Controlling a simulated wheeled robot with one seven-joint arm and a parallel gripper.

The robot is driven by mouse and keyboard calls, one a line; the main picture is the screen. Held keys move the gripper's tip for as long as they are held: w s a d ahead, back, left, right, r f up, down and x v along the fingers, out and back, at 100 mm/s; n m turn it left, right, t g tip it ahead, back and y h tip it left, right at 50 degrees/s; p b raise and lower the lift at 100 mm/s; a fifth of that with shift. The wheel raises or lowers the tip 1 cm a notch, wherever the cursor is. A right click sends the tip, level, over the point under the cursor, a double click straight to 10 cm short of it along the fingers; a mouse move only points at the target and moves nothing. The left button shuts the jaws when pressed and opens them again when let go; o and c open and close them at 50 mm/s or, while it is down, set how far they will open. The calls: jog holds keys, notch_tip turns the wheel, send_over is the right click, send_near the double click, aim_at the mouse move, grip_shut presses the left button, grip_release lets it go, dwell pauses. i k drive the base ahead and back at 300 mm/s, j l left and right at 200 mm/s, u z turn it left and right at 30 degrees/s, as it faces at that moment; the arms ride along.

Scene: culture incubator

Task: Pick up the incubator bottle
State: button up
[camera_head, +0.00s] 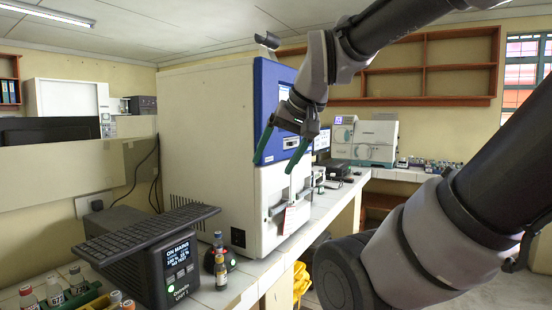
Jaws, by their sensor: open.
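Two small dark bottles stand near the counter's front. One bottle (221,272) is upright on the counter, and another bottle (218,240) is behind it, at a round black device (231,260). Several small capped bottles (55,291) stand in and around a green rack at the lower left. I cannot tell which one is the incubator bottle. My gripper (274,167) is open and empty, its two green fingers pointing down. It appears in front of the large white and blue machine, above and to the right of the two dark bottles, well apart from them.
The large white and blue machine (208,140) fills the middle of the counter. A yellow object (301,281) is below the counter edge. Lab instruments (373,139) stand farther back.

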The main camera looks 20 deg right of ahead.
aim_at(218, 247)
jog(key=i+l, duration=0.2)
jog(key=l, duration=0.15)
jog(key=i+l, duration=0.2)
jog(key=l, duration=0.15)
jog(key=i+l+u, duration=0.1)
jog(key=l, duration=0.25)
jog(key=i+l, duration=0.4)
jog(key=l, duration=0.35)
jog(key=i+l+u, duration=0.1)
jog(key=l, duration=0.25)
jog(key=i, duration=0.1)
